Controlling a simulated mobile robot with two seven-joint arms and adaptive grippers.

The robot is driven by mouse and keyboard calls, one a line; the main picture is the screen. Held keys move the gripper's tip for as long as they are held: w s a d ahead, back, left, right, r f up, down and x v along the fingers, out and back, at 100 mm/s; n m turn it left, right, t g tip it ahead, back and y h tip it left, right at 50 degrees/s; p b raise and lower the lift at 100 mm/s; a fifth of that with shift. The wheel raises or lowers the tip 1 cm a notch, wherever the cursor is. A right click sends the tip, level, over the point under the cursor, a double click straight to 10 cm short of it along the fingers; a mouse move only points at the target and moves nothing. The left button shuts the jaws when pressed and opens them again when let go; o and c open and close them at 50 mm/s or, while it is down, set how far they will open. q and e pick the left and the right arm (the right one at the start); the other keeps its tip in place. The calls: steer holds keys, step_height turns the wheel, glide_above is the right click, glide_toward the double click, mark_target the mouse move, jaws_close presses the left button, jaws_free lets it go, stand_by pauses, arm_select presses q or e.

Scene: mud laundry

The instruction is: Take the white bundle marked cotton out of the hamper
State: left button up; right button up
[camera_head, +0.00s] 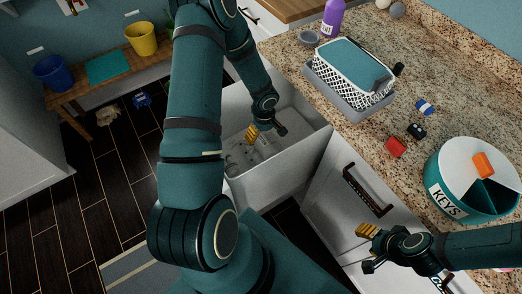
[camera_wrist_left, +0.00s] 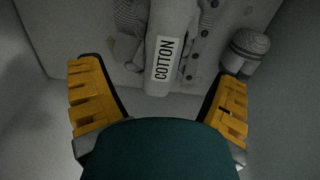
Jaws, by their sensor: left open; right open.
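The white bundle marked COTTON (camera_wrist_left: 166,52) lies in the bottom of the hamper, upper middle in the left wrist view, its dark label lettering readable. The hamper (camera_head: 291,168) is a white pull-out bin below the counter. My left gripper (camera_head: 265,133) reaches down into it. In the left wrist view my left gripper (camera_wrist_left: 158,100) is open, one yellow finger on each side, with the bundle ahead between them and not gripped. My right gripper (camera_head: 366,248) is open and empty in front of the cabinet at lower right.
Other grey laundry (camera_wrist_left: 208,40) lies beside the bundle, with a rolled piece (camera_wrist_left: 246,50) at its right. The hamper walls stand close around my left gripper. The granite counter (camera_head: 420,75) holds a white basket (camera_head: 345,85) and a round KEYS container (camera_head: 449,200).

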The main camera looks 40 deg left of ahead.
mark_target(262, 140)
arm_select(q)
steer(key=f, duration=0.2)
steer(key=f+b, duration=0.1)
steer(key=f, duration=0.4)
steer(key=shift+s+a+f+b, duration=0.15)
steer(key=shift+a+b, duration=0.1)
steer(key=shift+b, duration=0.1)
steer(key=c, duration=1.4)
